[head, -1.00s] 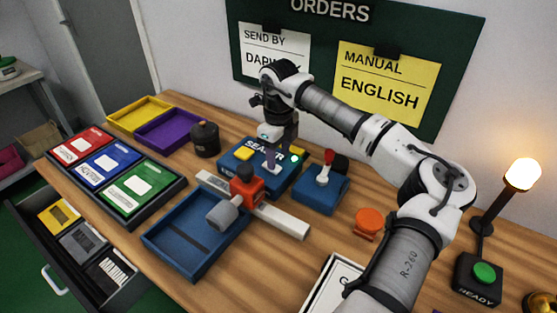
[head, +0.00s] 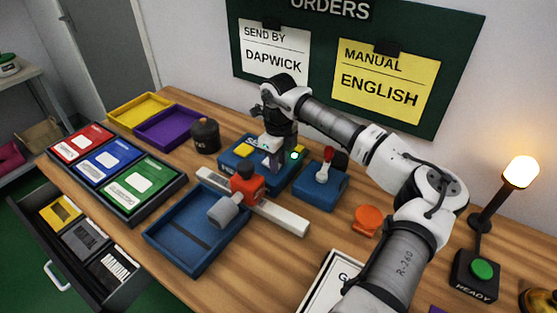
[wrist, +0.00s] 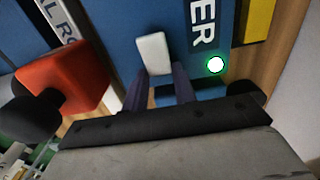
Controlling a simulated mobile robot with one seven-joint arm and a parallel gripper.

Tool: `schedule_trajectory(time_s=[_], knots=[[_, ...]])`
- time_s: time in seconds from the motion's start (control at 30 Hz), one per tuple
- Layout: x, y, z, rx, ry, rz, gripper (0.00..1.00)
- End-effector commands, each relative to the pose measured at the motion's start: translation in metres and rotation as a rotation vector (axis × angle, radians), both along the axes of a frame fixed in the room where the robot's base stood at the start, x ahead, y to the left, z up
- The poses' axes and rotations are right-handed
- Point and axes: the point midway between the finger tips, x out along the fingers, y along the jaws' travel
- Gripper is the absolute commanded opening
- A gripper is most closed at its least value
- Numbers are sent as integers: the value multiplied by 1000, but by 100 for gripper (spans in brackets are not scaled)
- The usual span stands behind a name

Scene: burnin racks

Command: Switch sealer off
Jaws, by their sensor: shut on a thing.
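The sealer (head: 238,165) is a blue box with its name printed on top, near the back middle of the table. Its round light (head: 295,155) glows green, and this light also shows lit in the wrist view (wrist: 216,64). My gripper (head: 273,163) points down over the sealer's top. In the wrist view a white switch paddle (wrist: 153,53) stands between the two dark fingers, and my gripper is shut on it. The paddle is tilted in that view. My gripper hides part of the sealer's label and the switch base in the head view.
An orange-red block (head: 247,186) on a white rail stands close in front of the sealer. A blue box with a red-tipped lever (head: 325,165) stands to the right. A blue tray (head: 150,240) lies in front. An order board (head: 440,118) hangs behind.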

Motion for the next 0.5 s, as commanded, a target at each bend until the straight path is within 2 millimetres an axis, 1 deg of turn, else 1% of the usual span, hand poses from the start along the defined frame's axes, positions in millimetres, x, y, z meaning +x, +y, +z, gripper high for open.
schedule_trajectory(time_s=[0.13,0.33,0.5], knots=[[1,2,1,-34,21,3,4],[4,7,5,-170,109,3,4],[5,8,6,-238,158,1,4]])
